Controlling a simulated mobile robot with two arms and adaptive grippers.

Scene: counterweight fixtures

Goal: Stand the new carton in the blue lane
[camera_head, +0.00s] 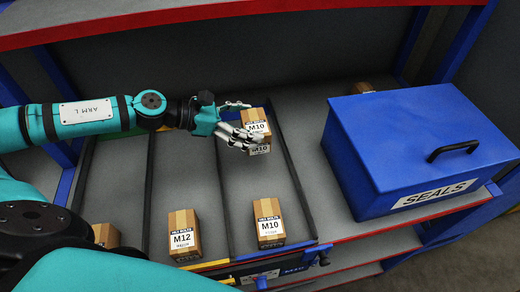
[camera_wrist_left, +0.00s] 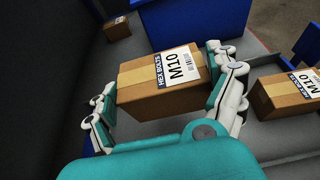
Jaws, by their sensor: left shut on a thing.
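The new carton, a brown box with a white M10 label (camera_head: 257,115), is between the fingers of my left gripper (camera_head: 238,124), which is shut on it. The wrist view shows the same carton (camera_wrist_left: 150,75) gripped from both sides, label up. Whether its base touches the lane floor I cannot tell. Another M10 carton (camera_head: 269,222) stands at the front of that lane and shows at the right of the wrist view (camera_wrist_left: 290,95). My right gripper is not in view.
An M12 carton (camera_head: 184,235) stands at the front of the middle lane. A carton (camera_head: 106,235) in the left lane is partly hidden by my arm. The blue SEALS box (camera_head: 400,150) stands to the right, with a carton (camera_head: 363,87) behind it. A red-edged shelf (camera_head: 200,18) hangs above.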

